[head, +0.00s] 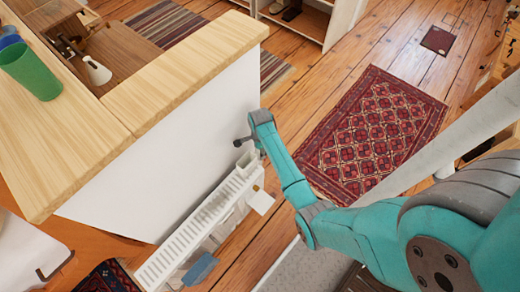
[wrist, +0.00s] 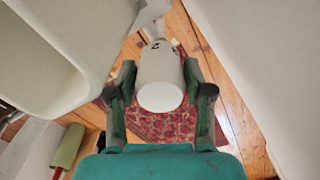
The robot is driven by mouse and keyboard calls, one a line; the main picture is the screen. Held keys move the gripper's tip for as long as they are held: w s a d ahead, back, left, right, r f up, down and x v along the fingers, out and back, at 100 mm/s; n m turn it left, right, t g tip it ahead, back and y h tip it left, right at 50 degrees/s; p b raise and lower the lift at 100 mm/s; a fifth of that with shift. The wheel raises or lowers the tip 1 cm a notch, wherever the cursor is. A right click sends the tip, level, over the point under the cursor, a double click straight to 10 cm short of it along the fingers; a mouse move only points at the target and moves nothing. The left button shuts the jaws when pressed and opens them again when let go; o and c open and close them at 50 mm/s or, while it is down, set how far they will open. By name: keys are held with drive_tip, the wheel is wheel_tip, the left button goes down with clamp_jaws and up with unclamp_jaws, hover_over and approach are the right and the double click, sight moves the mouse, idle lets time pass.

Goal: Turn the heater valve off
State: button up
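The heater is a long white radiator (head: 190,237) with a slotted top, standing low along the white panel in the head view. In the wrist view a white rounded valve head (wrist: 160,72) with a pale oval end face lies between the two fingers of my gripper (wrist: 160,75). The fingers are apart, one on each side of it, with narrow gaps showing; contact cannot be told. In the head view my gripper (head: 243,143) is beside the panel, above the heater's far end. The valve cannot be made out clearly there.
A white panel (head: 190,140) with a wooden top (head: 185,75) rises beside the heater. A red patterned rug (head: 372,135) lies on open plank floor to the right. Pale surfaces flank my gripper in the wrist view.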

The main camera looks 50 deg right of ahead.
drive_tip(key=shift+o, duration=0.9)
drive_tip(key=shift+r, duration=0.1)
wheel_tip(320, 180, up, 11)
drive_tip(key=shift+r, duration=0.4)
drive_tip(key=shift+s, duration=0.1)
